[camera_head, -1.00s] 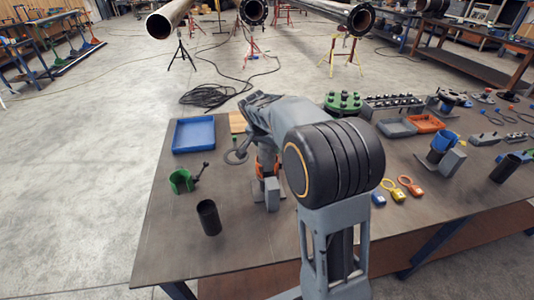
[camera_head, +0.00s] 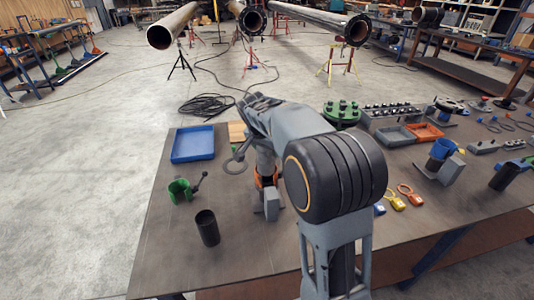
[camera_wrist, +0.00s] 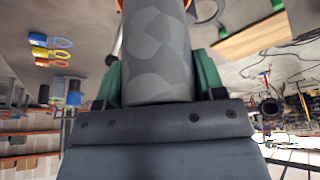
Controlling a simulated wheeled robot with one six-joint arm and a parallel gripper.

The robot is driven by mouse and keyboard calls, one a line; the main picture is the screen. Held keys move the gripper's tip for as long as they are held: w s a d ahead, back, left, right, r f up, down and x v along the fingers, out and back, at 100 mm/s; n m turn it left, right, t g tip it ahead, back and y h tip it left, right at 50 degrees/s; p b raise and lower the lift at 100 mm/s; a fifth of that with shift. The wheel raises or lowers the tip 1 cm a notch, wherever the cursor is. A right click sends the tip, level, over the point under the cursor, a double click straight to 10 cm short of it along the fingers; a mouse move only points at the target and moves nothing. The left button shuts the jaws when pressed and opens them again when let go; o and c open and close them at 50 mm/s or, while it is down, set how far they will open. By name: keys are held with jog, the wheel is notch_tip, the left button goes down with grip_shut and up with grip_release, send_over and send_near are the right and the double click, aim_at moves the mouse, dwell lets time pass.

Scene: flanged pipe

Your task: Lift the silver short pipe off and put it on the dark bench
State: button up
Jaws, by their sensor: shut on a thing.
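My gripper (camera_wrist: 158,82) has green fingers on both sides of a grey, mottled short pipe (camera_wrist: 157,45) and is shut on it. The pipe runs up out of the wrist view. An orange part (camera_wrist: 189,4) shows at the pipe's far end there. In the head view my arm hides the gripper and most of the pipe. An orange ring (camera_head: 267,179) with a grey block (camera_head: 271,206) shows just below my wrist, over the dark bench (camera_head: 175,250). I cannot tell whether the pipe still touches the orange part.
A black tube (camera_head: 207,228) and a green clamp (camera_head: 180,191) stand left of the gripper. A blue tray (camera_head: 193,143) lies behind them. A blue cup on a stand (camera_head: 442,150) and padlock-like tags (camera_head: 396,202) are to the right.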

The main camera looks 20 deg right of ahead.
jog(key=s+a+r+b, duration=0.1)
jog(key=s+r+b, duration=0.2)
jog(key=s+r, duration=0.7)
jog(key=s, duration=0.4)
jog(key=shift+a+r, duration=0.3)
jog(key=shift+a, duration=0.05)
jog(key=shift+r, duration=0.1)
notch_tip(320, 180, up, 5)
jog(key=p, duration=0.4)
dwell(0.4)
